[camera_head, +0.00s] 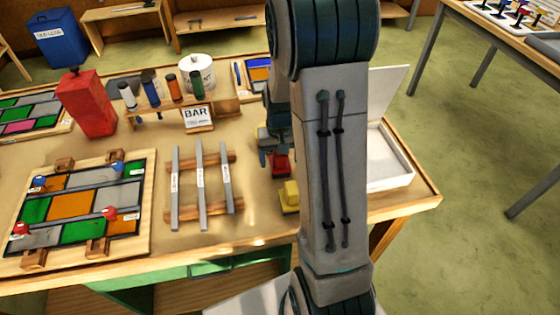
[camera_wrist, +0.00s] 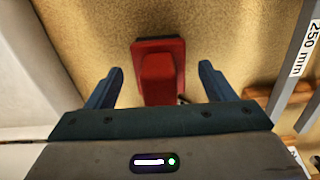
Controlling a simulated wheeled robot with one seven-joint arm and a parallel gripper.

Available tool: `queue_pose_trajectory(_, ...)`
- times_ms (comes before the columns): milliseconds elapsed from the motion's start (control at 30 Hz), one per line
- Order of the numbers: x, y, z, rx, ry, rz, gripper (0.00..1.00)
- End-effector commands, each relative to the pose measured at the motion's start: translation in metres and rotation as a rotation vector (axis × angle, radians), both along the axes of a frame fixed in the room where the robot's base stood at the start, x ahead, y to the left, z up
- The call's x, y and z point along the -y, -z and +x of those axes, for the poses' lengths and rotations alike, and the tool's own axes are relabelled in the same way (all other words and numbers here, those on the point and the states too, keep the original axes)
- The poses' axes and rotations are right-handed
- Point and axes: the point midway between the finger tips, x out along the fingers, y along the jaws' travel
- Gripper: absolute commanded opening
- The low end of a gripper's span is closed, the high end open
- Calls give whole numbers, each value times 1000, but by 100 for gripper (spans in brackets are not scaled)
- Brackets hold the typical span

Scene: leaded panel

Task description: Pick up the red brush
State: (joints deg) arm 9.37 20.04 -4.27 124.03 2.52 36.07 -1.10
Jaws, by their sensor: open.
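The red brush (camera_wrist: 158,78) lies between the two spread fingers of my gripper (camera_wrist: 160,85) in the wrist view, its broad end past the fingertips and its narrower block nearer the palm. A gap shows on each side, so the fingers do not touch it. In the head view, the red brush (camera_head: 280,165) is on the table just below my gripper (camera_head: 268,155), partly hidden by it. My gripper is open and empty.
A yellow block (camera_head: 290,197) sits just in front of the brush. Metal bars (camera_head: 200,180) on wooden supports lie to the left. A white open box (camera_head: 388,170) stands to the right, behind my arm. A leaded panel (camera_head: 75,208) lies at the table's left.

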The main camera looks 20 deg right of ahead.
Motion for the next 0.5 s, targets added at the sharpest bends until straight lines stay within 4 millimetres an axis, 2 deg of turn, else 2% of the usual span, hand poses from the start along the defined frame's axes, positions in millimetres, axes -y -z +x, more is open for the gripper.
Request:
queue_pose_trajectory(267, 0, 5, 0, 2, 0, 0, 76)
queue_pose_trajectory(300, 0, 5, 0, 2, 0, 0, 74)
queue_pose_trajectory(467, 0, 4, 0, 1, 0, 0, 29)
queue_pose_trajectory(500, 0, 4, 0, 1, 0, 0, 24)
